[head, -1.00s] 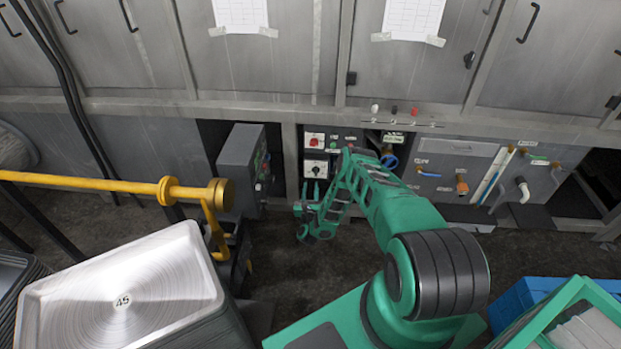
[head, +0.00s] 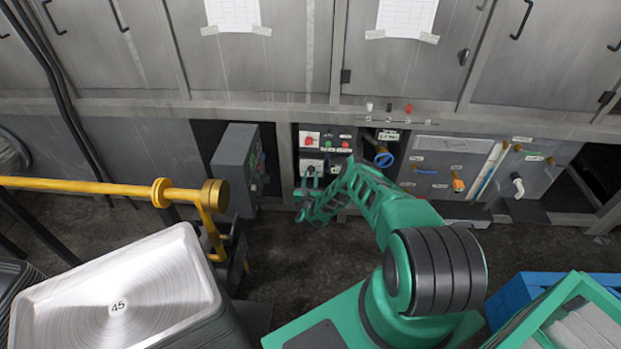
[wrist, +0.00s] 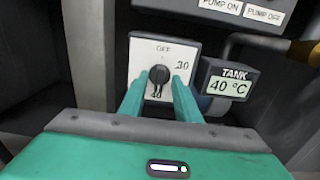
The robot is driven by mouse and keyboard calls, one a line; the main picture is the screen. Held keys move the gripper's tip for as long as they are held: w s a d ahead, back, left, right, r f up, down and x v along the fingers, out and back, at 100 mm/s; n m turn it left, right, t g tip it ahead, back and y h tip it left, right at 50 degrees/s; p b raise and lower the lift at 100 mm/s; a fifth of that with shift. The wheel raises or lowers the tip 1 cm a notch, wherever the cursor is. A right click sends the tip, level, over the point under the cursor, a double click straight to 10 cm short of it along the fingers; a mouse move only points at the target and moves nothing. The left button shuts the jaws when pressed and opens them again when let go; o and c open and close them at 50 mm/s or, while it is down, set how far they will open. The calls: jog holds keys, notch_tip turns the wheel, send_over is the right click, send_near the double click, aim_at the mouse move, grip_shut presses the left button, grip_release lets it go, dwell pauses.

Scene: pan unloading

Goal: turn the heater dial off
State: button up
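The heater dial (wrist: 159,75) is a black knob on a white plate (wrist: 143,48) marked OFF at the top and 30 at the right. Its narrow lower end seems to point down, away from OFF. The dial plate also shows in the head view (head: 312,167), partly covered by my fingers. My gripper (wrist: 158,82) is open, with one green finger on each side of the knob in the picture. I cannot tell whether the fingertips touch it. In the head view my gripper (head: 310,178) is at the low panel.
A tank display (wrist: 234,84) right of the dial reads 40 °C. A red switch (head: 308,140) sits above the dial. A grey box (head: 236,165) stands left of the panel. A yellow pipe (head: 90,184) and stacked trays (head: 52,285) are at the left.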

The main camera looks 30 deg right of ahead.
jog(key=shift+w+d, duration=0.1)
jog(key=shift+w, duration=0.1)
grip_shut()
jog(key=shift+n, duration=0.3)
